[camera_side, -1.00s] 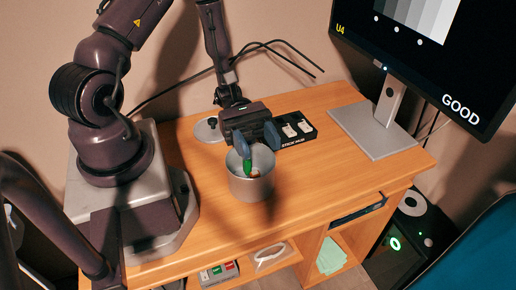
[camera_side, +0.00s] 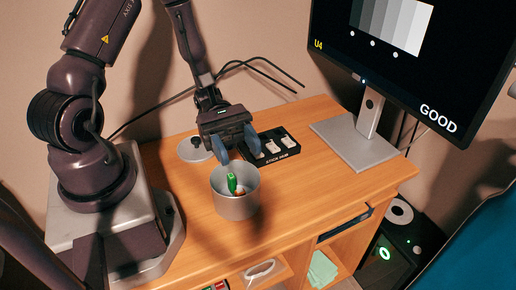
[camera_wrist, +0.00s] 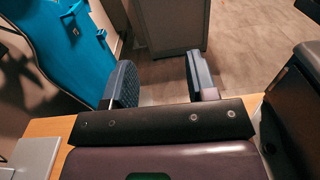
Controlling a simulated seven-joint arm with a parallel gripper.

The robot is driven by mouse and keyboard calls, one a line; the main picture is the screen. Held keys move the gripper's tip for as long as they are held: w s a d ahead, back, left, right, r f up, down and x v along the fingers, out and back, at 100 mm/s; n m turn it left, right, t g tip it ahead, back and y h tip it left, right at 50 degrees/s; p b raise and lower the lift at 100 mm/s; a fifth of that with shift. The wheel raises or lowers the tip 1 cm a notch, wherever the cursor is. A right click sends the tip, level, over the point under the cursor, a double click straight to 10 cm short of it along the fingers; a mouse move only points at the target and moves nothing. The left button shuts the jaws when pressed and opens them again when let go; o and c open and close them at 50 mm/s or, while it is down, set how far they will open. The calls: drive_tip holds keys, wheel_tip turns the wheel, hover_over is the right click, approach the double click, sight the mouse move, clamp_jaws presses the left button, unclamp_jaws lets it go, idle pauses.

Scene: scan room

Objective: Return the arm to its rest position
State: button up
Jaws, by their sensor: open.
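My gripper (camera_side: 236,146) is open and empty in the side view. It hangs above the desk, just behind and above a round metal pot (camera_side: 236,205). In the wrist view its two blue fingers (camera_wrist: 160,82) stand wide apart with nothing between them. A green object (camera_side: 232,183) stands in the pot, with something reddish-brown and white low beside it. The pot is not visible in the wrist view.
A black stick hub (camera_side: 279,158) with white sticks lies right of my gripper. A round grey lid (camera_side: 190,154) lies to the left. A monitor on a grey stand (camera_side: 355,142) occupies the back right. The desk's front right (camera_side: 310,205) is clear.

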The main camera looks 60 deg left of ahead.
drive_tip(key=s+a+r+m+g+y, duration=0.25)
drive_tip(key=s+a+m+y, duration=0.3)
drive_tip(key=m+y, duration=0.65)
wheel_tip(320, 180, up, 15)
drive_tip(key=m+t+y, duration=0.5)
drive_tip(key=t, duration=0.3)
drive_tip(key=shift+w+d+f+m+y, duration=0.15)
drive_tip(key=shift+w+d+m+y, duration=0.15)
drive_tip(key=shift+w+d, duration=0.1)
